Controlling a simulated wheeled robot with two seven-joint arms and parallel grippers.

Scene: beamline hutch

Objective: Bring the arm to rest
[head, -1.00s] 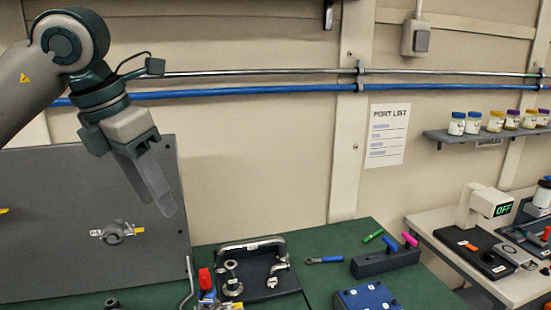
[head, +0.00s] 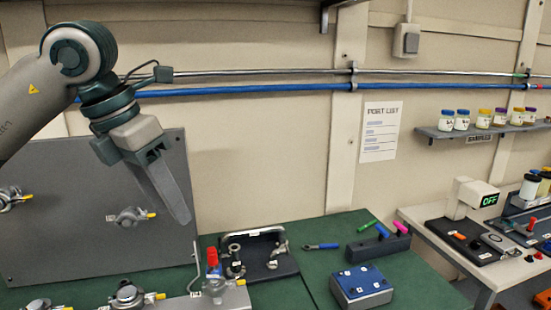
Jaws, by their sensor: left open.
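My left arm comes in from the upper left. Its gripper (head: 168,183) points down and to the right, in front of the grey upright panel (head: 60,225). The gripper is open and empty, with its fingers partly overlapping in this view. It hangs above the green bench (head: 330,232), apart from everything on it. My right gripper is not in view.
The panel carries valve fittings (head: 130,216). On the bench are a red-handled valve (head: 213,270), a black tray (head: 262,268), a blue-topped box (head: 361,284) and a dark marker holder (head: 378,246). A side table (head: 420,216) stands right. Pipes (head: 260,89) cross the wall.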

